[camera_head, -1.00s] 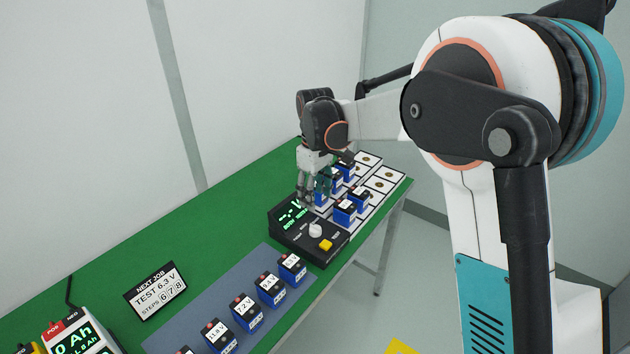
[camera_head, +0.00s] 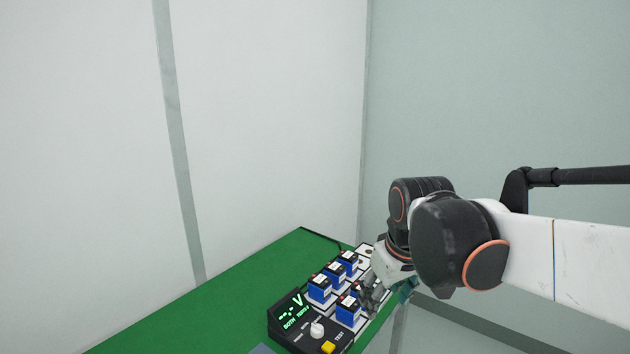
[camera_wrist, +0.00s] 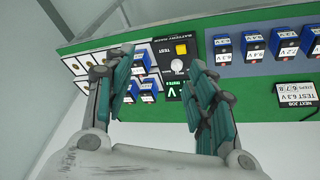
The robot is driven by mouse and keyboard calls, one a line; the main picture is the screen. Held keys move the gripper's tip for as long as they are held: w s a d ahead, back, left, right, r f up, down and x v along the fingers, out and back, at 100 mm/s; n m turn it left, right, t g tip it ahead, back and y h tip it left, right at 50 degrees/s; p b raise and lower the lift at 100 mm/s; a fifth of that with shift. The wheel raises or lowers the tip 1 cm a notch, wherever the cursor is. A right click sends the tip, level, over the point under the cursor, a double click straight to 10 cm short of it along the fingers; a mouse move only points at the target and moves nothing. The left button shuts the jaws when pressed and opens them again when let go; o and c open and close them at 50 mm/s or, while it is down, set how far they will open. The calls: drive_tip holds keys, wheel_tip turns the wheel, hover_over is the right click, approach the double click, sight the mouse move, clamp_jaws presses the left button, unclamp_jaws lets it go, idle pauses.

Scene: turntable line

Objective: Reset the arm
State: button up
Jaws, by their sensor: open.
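My gripper (camera_head: 385,295) hangs at the right edge of the green table in the head view, beside the blue batteries. In the wrist view my gripper (camera_wrist: 163,85) shows its two teal-padded fingers spread apart with nothing between them. Past the fingers lie the black tester and several blue batteries, apart from the pads as far as I can tell. Part of the battery tray is hidden behind my gripper in the head view.
The black tester (camera_head: 290,327) has a green-lit display, a white knob and a yellow button (camera_head: 328,347). Several blue batteries (camera_head: 319,290) stand on white pads behind it. A "NEXT JOB, TEST 6.3 V" sign (camera_wrist: 296,94) stands on the green table (camera_head: 215,305). Pale walls lie behind.

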drive_tip(key=s+d+f+m+t, duration=0.1)
drive_tip(key=s+d+m, duration=0.1)
drive_tip(key=s, duration=0.5)
drive_tip(key=s+d+f+m+t, duration=0.2)
drive_tip(key=s+d, duration=0.2)
drive_tip(key=s, duration=0.4)
drive_tip(key=shift+d+f+m+h, duration=0.15)
drive_tip(key=shift+d+m+h, duration=0.15)
drive_tip(key=shift+m, duration=0.1)
drive_tip(key=shift+s, duration=0.1)
